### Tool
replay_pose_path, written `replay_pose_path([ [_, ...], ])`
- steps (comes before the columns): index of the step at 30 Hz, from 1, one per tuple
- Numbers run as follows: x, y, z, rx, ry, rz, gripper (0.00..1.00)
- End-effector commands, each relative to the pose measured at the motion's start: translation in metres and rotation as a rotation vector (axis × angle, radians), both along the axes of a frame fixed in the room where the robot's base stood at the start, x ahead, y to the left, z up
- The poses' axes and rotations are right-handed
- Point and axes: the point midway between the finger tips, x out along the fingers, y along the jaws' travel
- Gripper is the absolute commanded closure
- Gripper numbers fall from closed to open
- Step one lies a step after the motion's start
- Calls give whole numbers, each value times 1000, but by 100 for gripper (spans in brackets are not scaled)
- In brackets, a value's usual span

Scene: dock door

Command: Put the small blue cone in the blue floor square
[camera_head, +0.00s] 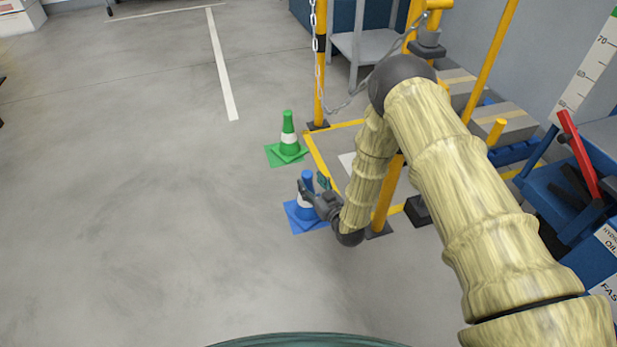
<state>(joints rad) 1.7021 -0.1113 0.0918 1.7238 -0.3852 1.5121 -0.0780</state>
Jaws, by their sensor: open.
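The small blue cone (307,177) with a white band stands upright at the blue floor square (295,222), left of the yellow-framed area. Its base and the square are the same blue, so I cannot tell exactly how the base lies within the square. My gripper (312,187) reaches in from the right at the cone's upper part, its fingers open and around or beside it. The gripper hides part of the cone's body and right side. I cannot tell whether a finger touches the cone.
A green cone (288,135) stands on a green square just beyond. A yellow post (320,60) with a chain and another yellow post (385,195) stand close to my arm. A blue cart (570,205) with a red handle is at the right. Floor on the left is clear.

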Motion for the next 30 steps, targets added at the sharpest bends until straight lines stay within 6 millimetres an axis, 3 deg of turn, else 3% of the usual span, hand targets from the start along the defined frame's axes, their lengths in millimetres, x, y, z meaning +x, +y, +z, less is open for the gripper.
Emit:
replay_pose_path([
  [12, -62, -35, 5, 0, 2, -1, 44],
  [26, -76, -44, 3, -2, 7, -3, 44],
  [30, -95, -59, -15, -43, 117, -34, 44],
])
